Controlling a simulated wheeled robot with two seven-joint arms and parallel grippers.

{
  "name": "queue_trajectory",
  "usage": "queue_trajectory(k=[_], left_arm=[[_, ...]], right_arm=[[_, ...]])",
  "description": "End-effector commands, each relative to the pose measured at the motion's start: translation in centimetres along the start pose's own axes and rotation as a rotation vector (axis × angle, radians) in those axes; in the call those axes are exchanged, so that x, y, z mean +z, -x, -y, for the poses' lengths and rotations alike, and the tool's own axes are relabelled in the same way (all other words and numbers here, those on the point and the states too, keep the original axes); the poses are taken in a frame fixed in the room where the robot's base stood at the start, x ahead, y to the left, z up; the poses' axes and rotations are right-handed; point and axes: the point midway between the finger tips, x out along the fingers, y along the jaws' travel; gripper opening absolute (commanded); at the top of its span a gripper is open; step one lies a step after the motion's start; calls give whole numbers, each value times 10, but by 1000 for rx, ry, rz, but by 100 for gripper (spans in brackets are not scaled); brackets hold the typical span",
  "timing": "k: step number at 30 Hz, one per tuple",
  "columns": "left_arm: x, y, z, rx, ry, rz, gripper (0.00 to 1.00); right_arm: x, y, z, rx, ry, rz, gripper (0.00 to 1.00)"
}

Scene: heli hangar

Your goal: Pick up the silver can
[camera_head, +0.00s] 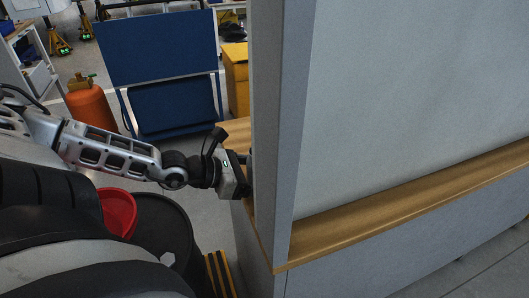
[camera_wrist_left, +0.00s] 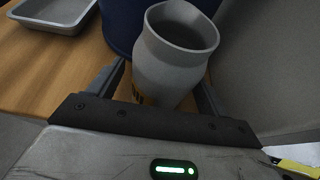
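In the left wrist view a grey, open-topped vessel with a flared rim (camera_wrist_left: 172,62) stands on a wooden surface. It may be the silver can; no other can shows clearly. My left gripper (camera_wrist_left: 160,92) is open, with one finger on each side of the vessel's lower part. A gap shows between the left finger and the vessel. In the head view my left gripper (camera_head: 246,176) reaches in from the left at the grey partition's edge. Its fingertips and the vessel are hidden behind the partition there. My right gripper is not in view.
A dark blue object (camera_wrist_left: 118,22) stands right behind the vessel, and a grey tray (camera_wrist_left: 55,12) lies at the upper left. The tall grey partition (camera_head: 285,120) blocks the right side.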

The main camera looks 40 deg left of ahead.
Motion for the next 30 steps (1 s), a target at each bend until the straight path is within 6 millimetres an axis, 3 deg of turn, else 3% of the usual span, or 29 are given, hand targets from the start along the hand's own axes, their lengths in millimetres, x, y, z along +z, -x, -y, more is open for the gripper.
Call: queue_trajectory(k=[1,5,6,20,30], left_arm=[[0,0,0,-1,-1,0,65],[1,-1,0,-1,-1,0,29],[1,-1,0,-2,-1,0,26],[7,0,0,-4,-3,3,26],[35,5,3,-15,-9,3,26]], right_arm=[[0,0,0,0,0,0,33],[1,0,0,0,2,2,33],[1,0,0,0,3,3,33],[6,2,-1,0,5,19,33],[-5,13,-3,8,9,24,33]])
